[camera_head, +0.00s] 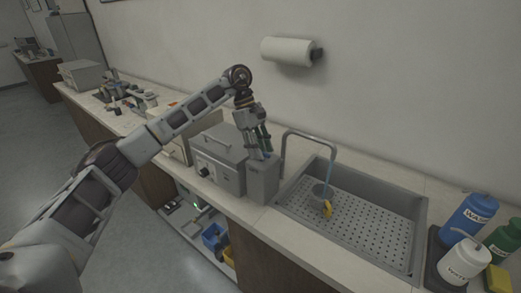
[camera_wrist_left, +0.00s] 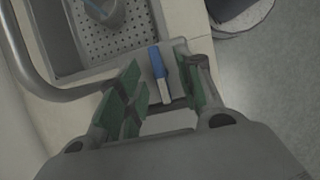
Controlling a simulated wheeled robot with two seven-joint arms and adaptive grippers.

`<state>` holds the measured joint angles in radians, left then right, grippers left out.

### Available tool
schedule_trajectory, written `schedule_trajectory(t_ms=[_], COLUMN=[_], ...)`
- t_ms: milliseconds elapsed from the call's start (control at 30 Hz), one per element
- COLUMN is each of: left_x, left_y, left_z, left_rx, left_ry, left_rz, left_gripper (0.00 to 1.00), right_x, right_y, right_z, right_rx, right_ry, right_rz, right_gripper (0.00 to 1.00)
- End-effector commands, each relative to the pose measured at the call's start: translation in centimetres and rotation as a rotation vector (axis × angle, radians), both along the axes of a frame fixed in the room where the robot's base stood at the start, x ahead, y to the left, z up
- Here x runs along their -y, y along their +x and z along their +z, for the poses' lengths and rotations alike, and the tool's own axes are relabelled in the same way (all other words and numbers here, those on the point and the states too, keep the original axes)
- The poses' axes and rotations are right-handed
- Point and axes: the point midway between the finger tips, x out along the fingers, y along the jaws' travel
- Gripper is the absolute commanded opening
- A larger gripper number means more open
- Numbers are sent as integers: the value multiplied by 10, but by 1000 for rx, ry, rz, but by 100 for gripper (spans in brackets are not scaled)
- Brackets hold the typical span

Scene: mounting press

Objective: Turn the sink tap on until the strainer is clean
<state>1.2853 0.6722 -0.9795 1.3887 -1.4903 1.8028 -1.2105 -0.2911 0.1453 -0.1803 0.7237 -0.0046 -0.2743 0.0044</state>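The grey arched sink tap (camera_head: 308,136) stands at the left of the sink (camera_head: 420,222). A thin blue stream runs from its spout into the strainer (camera_head: 318,190), a small grey cup with a yellow part, on the perforated sink floor. The strainer shows partly at the top of the left wrist view (camera_wrist_left: 112,14). My left gripper (camera_head: 262,155) points down over a grey box-like block (camera_head: 263,183) beside the tap. In the left wrist view its green-padded fingers (camera_wrist_left: 158,88) are apart, with a blue and white lever (camera_wrist_left: 159,70) between them. I cannot tell whether they touch it. My right gripper is out of view.
A grey lidded machine (camera_head: 218,158) stands left of the block. Blue (camera_head: 468,218), white (camera_head: 465,262) and green (camera_head: 505,240) bottles stand right of the sink. A paper roll (camera_head: 287,51) hangs on the wall. Bins (camera_head: 215,238) sit below the counter.

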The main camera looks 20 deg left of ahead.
Motion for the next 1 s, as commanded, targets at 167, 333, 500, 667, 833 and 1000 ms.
schedule_trajectory(t_ms=[167, 333, 500, 667, 833, 1000], left_x=[-5, -14, -23, -31, -37, -40], left_y=[3, 6, 9, 12, 14, 15], left_z=[16, 37, 60, 81, 97, 105], left_rx=[3, 4, 3, 3, 3, 1], left_ry=[-1, 0, -1, -1, -1, 0], left_rz=[0, 2, 0, 1, 1, -1], left_gripper=[36, 36, 36, 36, 36, 36], right_x=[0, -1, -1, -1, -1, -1], right_y=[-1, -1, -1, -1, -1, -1], right_z=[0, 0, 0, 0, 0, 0], right_rx=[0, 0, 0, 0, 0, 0], right_ry=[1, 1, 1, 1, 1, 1], right_rz=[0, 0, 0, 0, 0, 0], right_gripper=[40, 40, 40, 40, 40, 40])
